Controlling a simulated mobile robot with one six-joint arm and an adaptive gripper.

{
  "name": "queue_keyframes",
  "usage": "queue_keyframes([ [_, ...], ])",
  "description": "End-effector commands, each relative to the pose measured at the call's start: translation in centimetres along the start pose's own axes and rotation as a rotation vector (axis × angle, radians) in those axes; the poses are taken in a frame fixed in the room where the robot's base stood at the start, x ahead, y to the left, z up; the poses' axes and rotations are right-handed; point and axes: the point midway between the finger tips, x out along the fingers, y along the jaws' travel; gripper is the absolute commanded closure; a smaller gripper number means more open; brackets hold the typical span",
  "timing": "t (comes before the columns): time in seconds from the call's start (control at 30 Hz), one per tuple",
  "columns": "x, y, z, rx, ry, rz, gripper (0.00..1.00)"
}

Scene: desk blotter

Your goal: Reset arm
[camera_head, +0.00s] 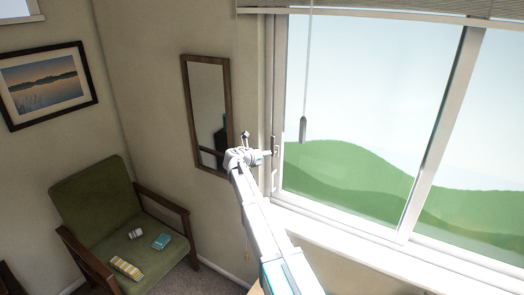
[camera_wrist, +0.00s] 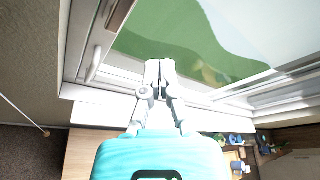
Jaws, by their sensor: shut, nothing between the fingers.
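My gripper (camera_wrist: 160,66) is shut and empty in the wrist view, with its two fingers together in front of the window. In the head view my arm reaches up from the bottom, and its far end is raised near the window's left frame and the mirror. The fingers are too small to make out clearly there. No contact with the window or wall can be made out.
The window (camera_head: 350,110) has a pale sill (camera_head: 350,250). A mirror (camera_head: 208,110) and framed picture (camera_head: 48,85) hang on the walls. A green armchair (camera_head: 95,200) holds a striped item (camera_head: 127,268), a teal item (camera_head: 161,241) and a small pale item (camera_head: 135,233). Several small objects (camera_wrist: 236,140) lie at right in the wrist view.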

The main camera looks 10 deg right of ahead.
Motion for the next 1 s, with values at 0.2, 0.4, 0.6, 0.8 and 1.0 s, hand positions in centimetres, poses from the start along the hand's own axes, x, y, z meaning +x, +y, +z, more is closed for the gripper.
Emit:
queue_keyframes([
  [0.2, -0.3, -0.2, -1.5, 0.074, 0.029, 0.012, 1.0],
  [0.4, -1.0, -0.8, -5.7, 0.303, 0.125, 0.035, 1.0],
  [0.6, -2.3, -1.4, -11.5, 0.635, 0.279, 0.039, 1.0],
  [0.8, -4.1, -1.9, -17.3, 0.969, 0.45, 0.002, 1.0],
  [1.0, -6.5, -2.2, -22.7, 1.285, 0.627, -0.08, 1.0],
])
